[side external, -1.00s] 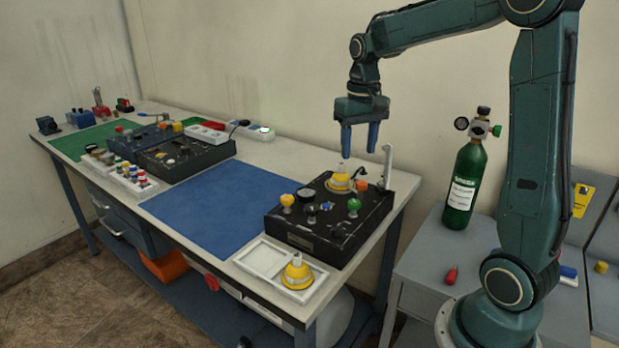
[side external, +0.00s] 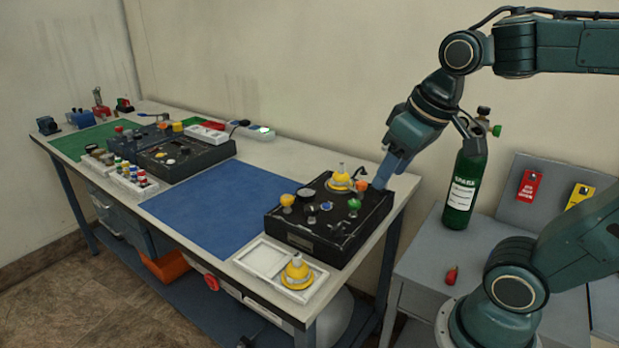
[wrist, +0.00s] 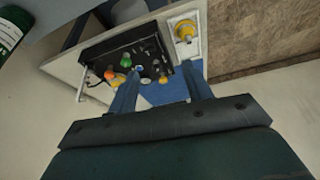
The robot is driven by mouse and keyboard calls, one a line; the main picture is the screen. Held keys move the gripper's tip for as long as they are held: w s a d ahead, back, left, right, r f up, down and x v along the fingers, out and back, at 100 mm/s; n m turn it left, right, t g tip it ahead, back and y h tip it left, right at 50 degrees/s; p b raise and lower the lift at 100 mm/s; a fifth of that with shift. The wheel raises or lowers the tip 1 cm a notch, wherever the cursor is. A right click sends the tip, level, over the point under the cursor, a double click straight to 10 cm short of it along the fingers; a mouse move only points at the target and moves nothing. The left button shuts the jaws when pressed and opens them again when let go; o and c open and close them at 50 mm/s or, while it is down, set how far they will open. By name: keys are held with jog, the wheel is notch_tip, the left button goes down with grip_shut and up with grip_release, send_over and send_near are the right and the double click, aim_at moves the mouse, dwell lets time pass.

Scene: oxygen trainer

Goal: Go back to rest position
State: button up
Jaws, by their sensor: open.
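My gripper (side external: 384,178) is tilted, pointing down and left, and its tips show beside the right back corner of the black trainer box (side external: 318,243). In the wrist view my gripper (wrist: 160,92) has its two fingers apart with nothing between them. A yellow cone-shaped piece (side external: 340,179) stands on the back of the box. Another yellow cone-shaped piece (side external: 297,268) sits in the right part of the white tray (side external: 262,260); it also shows in the wrist view (wrist: 186,29). The pale post at the box's right is hidden behind my gripper in the side view.
A green oxygen cylinder (side external: 461,185) stands right of my gripper on a grey side table (side external: 425,255), with a small red piece (side external: 451,275) in front. The blue mat (side external: 210,208) is clear. Other panels and small parts stand farther left on the bench.

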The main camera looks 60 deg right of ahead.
jog(key=shift+n+t, duration=0.6)
jog(key=shift+n, duration=0.1)
jog(key=s, duration=0.1)
jog(key=s+a+f, duration=0.1)
jog(key=s+a, duration=0.1)
jog(key=s, duration=0.1)
jog(key=shift+s+f, duration=0.1)
jog(key=shift+f, duration=0.15)
dwell(0.7)
jog(key=m+g, duration=0.6)
jog(key=m, duration=1.2)
send_over(354, 202)
notch_tip(354, 202, down, 3)
jog(key=shift+d+r, duration=0.1)
notch_tip(354, 202, down, 14)
jog(key=shift+r, duration=0.1)
